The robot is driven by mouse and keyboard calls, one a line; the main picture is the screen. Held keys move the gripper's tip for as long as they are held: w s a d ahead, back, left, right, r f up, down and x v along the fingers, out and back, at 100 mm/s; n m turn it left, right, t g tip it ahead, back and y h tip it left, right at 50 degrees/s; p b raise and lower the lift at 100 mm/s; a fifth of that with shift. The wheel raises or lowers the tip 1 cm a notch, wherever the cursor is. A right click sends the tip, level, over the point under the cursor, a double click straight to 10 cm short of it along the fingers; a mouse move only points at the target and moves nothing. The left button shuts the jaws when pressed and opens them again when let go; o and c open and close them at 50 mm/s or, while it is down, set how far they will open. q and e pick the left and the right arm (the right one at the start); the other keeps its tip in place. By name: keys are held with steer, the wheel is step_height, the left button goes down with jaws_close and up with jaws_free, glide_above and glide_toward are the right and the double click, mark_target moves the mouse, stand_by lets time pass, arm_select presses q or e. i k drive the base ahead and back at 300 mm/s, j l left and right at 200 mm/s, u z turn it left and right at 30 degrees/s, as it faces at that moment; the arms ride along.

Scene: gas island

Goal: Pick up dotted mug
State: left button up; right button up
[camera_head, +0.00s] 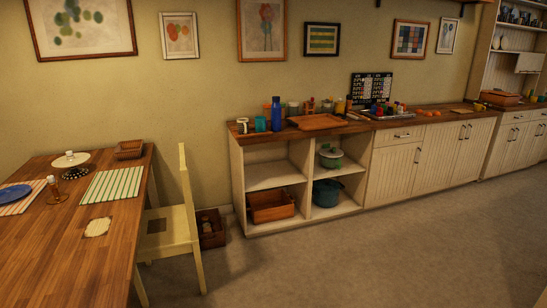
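A small whitish mug (242,126) stands at the left end of the wooden countertop, left of a teal cup (261,124) and a blue bottle (276,114). It has dark marks, but it is too small to tell whether they are dots. No other mug is clear enough to identify as dotted. Neither of my grippers is in view.
A wooden dining table (62,235) fills the left, with a cream chair (170,235) at its right side. The counter (300,134) runs along the back wall, with open shelves below and a wooden tray (318,122) on top. The grey floor (380,255) is clear in front.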

mark_target(242, 122)
steer(key=i, duration=2.1)
